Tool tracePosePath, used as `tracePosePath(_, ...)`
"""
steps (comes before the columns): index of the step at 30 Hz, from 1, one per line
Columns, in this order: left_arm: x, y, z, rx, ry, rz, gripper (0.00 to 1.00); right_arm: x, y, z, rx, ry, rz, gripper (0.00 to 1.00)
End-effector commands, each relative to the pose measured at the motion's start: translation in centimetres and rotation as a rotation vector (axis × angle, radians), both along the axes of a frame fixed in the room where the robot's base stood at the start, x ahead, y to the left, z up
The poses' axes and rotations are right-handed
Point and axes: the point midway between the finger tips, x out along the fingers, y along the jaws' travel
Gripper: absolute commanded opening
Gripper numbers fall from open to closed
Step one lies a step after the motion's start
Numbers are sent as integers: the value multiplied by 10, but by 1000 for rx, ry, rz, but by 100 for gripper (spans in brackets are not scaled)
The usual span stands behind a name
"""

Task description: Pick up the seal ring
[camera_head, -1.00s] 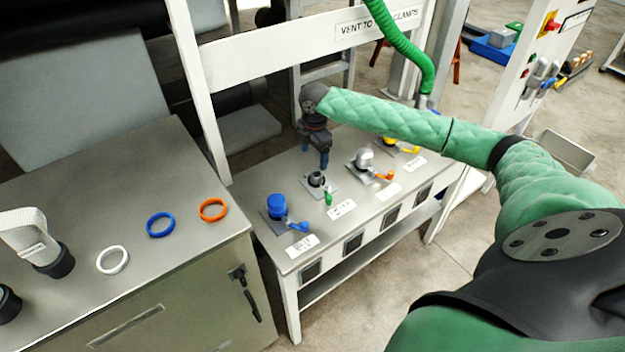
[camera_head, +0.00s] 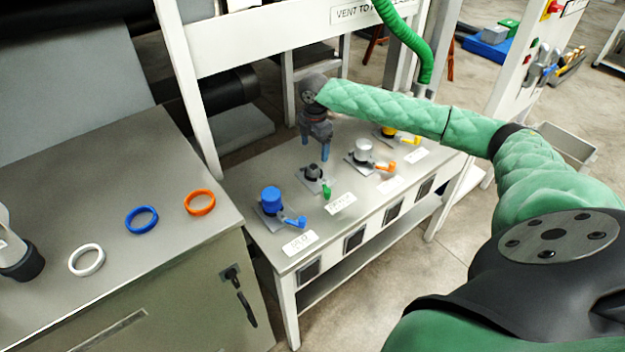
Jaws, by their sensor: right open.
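Three rings lie flat and apart on the metal cabinet top at the left: a white ring (camera_head: 87,260), a blue ring (camera_head: 141,220) and an orange ring (camera_head: 200,202). The frames do not show which of them is the seal ring. My right gripper (camera_head: 315,152) is open above the back of the valve bench, its fingers pointing down. It is well to the right of the rings, behind the valve with the green handle. I see nothing between its fingers. My left gripper is not in view.
The valve bench (camera_head: 342,222) carries several fittings: a blue-capped one (camera_head: 271,201), a dark one (camera_head: 313,173), a grey one (camera_head: 362,151) and a yellow one (camera_head: 389,131). A white frame post (camera_head: 192,90) stands between cabinet and bench. A green hose (camera_head: 408,42) hangs behind.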

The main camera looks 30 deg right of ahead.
Motion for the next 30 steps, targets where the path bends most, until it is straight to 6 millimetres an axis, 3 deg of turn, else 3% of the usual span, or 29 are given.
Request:
tracePosePath(1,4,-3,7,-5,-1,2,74,0,0,-11,0,0,0,81)
tracePosePath(6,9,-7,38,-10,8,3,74,0,0,-20,0,0,0,81)
tracePosePath(10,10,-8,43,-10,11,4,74,0,0,-24,0,0,0,81)
tracePosePath(20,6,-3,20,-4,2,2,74,-1,1,-49,1,1,0,81)
tracePosePath(30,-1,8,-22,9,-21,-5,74,-2,3,-80,0,2,0,81)
